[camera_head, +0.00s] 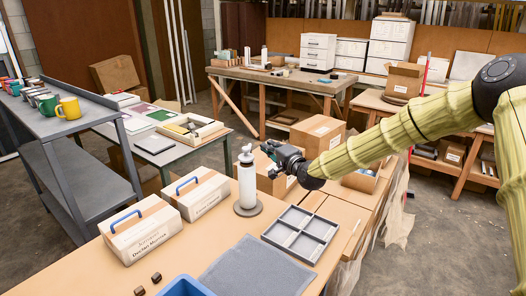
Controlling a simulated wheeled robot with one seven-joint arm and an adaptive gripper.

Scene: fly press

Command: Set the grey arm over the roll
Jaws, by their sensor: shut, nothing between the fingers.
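A white roll (247,187) stands upright on a round grey base (247,209) near the middle of the front table. A small light-grey piece (246,153) shows at its top; at this size I cannot tell whether this is the grey arm or how it is turned. My gripper (270,158) is just right of the roll's top, at about that height in the picture. It is shut and empty. A small gap seems to separate it from the roll, but I cannot tell the depth.
A grey divided tray (301,235) lies to the right. A grey mat (257,271), a blue bin (185,287) and small dark blocks (156,277) lie in front.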

